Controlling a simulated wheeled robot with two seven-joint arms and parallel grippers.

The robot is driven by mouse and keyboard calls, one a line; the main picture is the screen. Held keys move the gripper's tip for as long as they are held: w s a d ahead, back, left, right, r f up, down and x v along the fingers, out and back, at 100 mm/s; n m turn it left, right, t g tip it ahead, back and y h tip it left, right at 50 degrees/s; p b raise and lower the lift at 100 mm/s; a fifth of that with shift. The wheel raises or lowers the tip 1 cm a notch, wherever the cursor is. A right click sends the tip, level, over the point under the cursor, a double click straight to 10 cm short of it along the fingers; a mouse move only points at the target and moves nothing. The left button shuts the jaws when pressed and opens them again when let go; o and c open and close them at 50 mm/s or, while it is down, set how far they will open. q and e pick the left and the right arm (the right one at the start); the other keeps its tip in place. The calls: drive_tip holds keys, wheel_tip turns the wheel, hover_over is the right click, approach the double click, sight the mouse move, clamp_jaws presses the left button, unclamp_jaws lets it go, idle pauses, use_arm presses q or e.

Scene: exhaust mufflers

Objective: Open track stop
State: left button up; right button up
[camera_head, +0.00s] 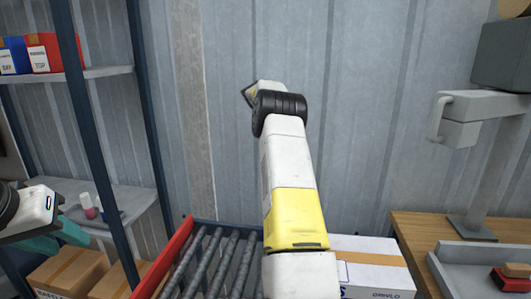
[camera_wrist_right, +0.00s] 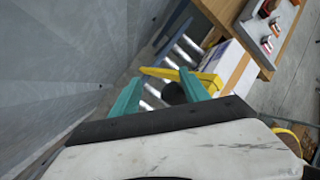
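The track stop seems to be the yellow bar (camera_wrist_right: 208,80) in the right wrist view, lying across the roller track (camera_wrist_right: 150,98). A dark round knob (camera_wrist_right: 174,93) shows beside the bar. My right gripper (camera_wrist_right: 161,76) is open, its two teal fingers apart, with part of the bar and the knob seen between them; I cannot tell if they touch. In the head view my right arm rises through the middle and hides the track's right part; the right fingers and stop are not visible there. My left gripper (camera_head: 66,236) is at the left edge, beside the shelf.
A red side rail (camera_head: 166,262) borders the rollers (camera_head: 214,258). A white taped box (camera_head: 375,268) stands right of the track, next to a wooden bench (camera_head: 418,230) with a grey tray (camera_head: 455,282). A blue-posted shelf (camera_head: 108,72) is at left. Corrugated wall stands behind.

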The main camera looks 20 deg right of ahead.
drive_tip(key=v, duration=0.7)
drive_tip(key=shift+a+r, duration=0.2)
drive_tip(key=shift+r, duration=0.1)
drive_tip(key=shift+w, duration=0.15)
